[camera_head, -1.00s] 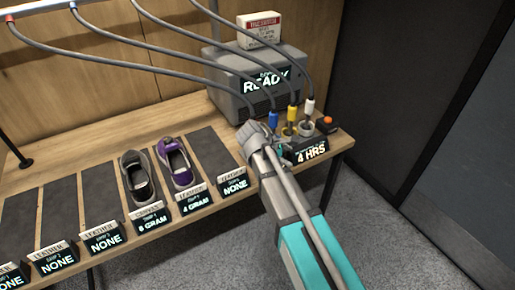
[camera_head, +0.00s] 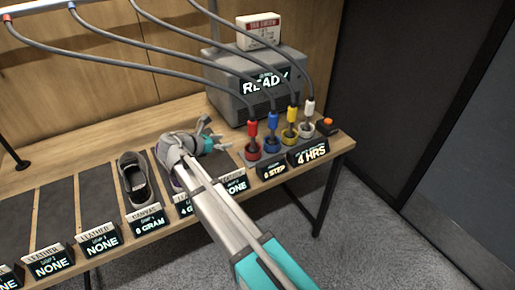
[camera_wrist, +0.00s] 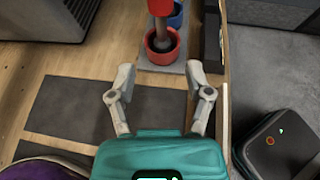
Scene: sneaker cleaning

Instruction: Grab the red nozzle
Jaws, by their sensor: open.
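The red nozzle (camera_head: 252,131) stands upright in a red cup (camera_head: 252,153) at the left end of a row of nozzles, with a grey hose rising from it. In the wrist view the red nozzle (camera_wrist: 161,8) is at the top, above its red cup (camera_wrist: 161,46), just ahead of the fingers. My gripper (camera_head: 210,132) is to the left of the nozzle in the head view, low over the bench. In the wrist view my gripper (camera_wrist: 165,80) has its two fingers spread wide with nothing between them. The fingers are apart from the nozzle.
Blue (camera_head: 272,122), yellow (camera_head: 291,116) and white (camera_head: 309,108) nozzles stand right of the red one. A grey machine (camera_head: 257,86) reading READY is behind. Shoes stand on dark mats at left. Signs line the bench's front edge, and hoses hang overhead.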

